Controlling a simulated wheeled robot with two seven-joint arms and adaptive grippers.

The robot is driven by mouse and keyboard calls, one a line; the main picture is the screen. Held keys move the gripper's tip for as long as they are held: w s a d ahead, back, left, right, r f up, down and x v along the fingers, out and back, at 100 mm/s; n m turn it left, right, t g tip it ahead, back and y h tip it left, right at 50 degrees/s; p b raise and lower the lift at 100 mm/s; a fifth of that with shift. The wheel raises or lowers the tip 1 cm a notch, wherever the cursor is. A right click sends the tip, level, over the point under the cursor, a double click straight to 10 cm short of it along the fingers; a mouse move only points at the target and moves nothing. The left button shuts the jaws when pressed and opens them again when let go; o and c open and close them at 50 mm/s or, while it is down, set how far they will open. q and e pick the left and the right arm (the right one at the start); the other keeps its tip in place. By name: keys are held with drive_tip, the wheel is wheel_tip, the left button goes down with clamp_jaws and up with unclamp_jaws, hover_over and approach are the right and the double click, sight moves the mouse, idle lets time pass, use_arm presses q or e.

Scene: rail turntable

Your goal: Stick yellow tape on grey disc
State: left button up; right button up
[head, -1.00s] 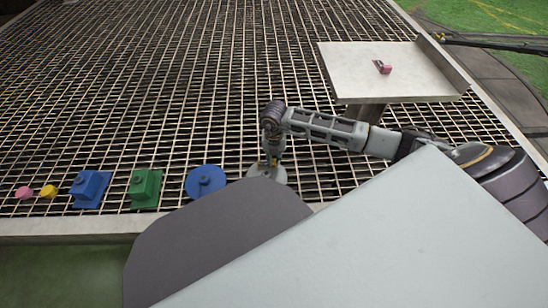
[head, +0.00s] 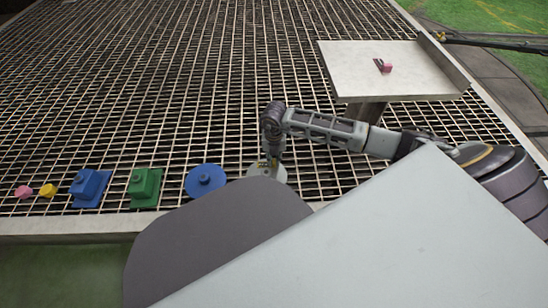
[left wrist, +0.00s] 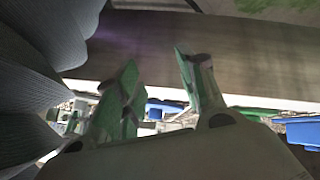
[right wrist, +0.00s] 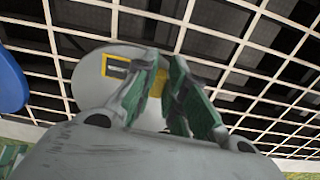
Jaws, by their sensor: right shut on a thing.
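The grey disc (head: 256,170) lies on the grating, right of the blue disc, partly hidden by grey panels. It shows larger in the right wrist view (right wrist: 88,85). The yellow tape (right wrist: 106,62) is a small yellow square with a dark inset, over the disc's face. My right gripper (right wrist: 160,62) is shut on the tape at its right part, with its fingers hiding some of it. I cannot tell whether the tape touches the disc. In the head view my right gripper (head: 271,160) points down at the disc. My left gripper (left wrist: 157,58) is open and empty.
A blue disc (head: 206,181), green block (head: 146,186), blue block (head: 90,187), yellow piece (head: 47,190) and pink piece (head: 23,192) line the grating's front edge. A white raised platform (head: 350,70) at the back right holds a small pink and dark object (head: 384,66).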

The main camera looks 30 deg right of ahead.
drive_tip(key=shift+f, duration=0.1)
idle(0.4)
drive_tip(key=shift+f, duration=0.1)
idle(0.6)
drive_tip(key=shift+s, duration=0.1)
idle(0.4)
drive_tip(key=o, duration=0.7)
drive_tip(key=shift+o, duration=0.2)
drive_tip(key=shift+r, duration=3.75)
